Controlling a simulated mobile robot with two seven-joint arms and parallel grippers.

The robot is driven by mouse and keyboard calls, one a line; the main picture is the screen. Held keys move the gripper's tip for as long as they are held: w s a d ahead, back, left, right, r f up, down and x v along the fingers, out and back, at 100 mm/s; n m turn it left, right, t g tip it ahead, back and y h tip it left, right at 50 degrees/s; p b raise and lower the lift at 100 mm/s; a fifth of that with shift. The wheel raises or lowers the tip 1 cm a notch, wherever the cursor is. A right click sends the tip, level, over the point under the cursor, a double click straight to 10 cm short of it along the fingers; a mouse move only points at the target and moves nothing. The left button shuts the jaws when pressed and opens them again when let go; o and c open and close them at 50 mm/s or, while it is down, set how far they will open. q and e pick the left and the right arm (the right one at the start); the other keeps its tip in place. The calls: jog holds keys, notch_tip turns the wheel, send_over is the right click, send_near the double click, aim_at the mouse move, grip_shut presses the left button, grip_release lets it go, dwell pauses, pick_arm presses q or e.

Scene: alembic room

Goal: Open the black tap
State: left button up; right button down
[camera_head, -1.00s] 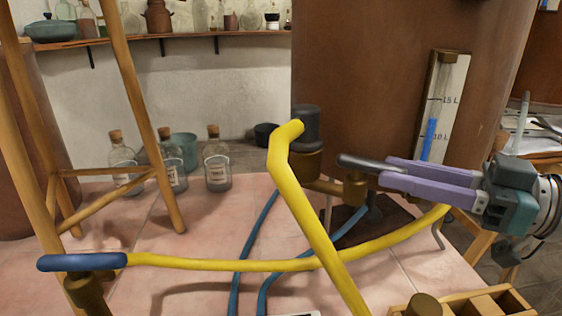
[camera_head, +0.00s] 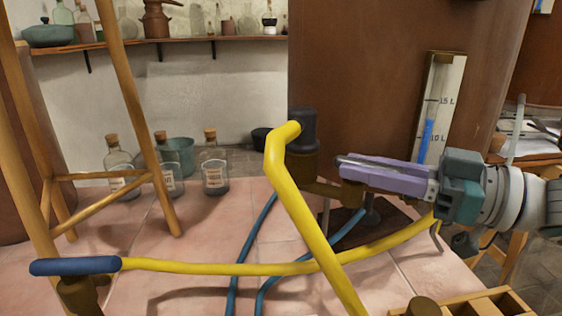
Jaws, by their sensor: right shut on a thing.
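The black tap (camera_head: 343,159) sits at the end of a short brass pipe (camera_head: 325,187) on the brown tank. Only a thin dark part of its handle shows beside the purple fingers; the rest is hidden by them. My right gripper (camera_head: 350,167) comes in from the right and is shut on the black tap's handle. My left gripper is not in view.
A thick yellow pipe (camera_head: 310,225) crosses in front of the tank (camera_head: 380,80). A blue-handled tap (camera_head: 75,266) is at lower left. A wooden frame (camera_head: 130,90) stands left, with corked bottles (camera_head: 214,170) behind. A level gauge (camera_head: 436,110) is on the tank.

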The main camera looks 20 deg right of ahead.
dwell(0.3)
jog(key=shift+r+p, duration=0.15)
jog(key=shift+p, duration=0.45)
jog(key=m+t+h+p, duration=0.1)
jog(key=m+h+p, duration=0.1)
jog(key=m+t+h+p, duration=0.1)
jog(key=h+p, duration=0.2)
jog(key=m+t+h+p, duration=0.1)
jog(key=m+h+p, duration=0.1)
jog(key=p, duration=0.1)
jog(key=shift+s+a+r+m+t, duration=0.2)
jog(key=shift+a+m+t, duration=0.1)
jog(key=shift+a+t, duration=0.1)
jog(key=h, duration=0.1)
jog(key=m+h+p, duration=0.2)
jog(key=h, duration=0.1)
jog(key=shift+a+f+t, duration=0.1)
jog(key=shift+f+t, duration=0.15)
jog(key=shift+t, duration=0.05)
jog(key=shift+a+f+m+h+p, duration=0.1)
jog(key=shift+m+h+p, duration=0.2)
jog(key=shift+m+h, duration=1.25)
jog(key=shift+h, duration=0.55)
jog(key=c, duration=1)
grip_release()
jog(key=shift+c, duration=0.2)
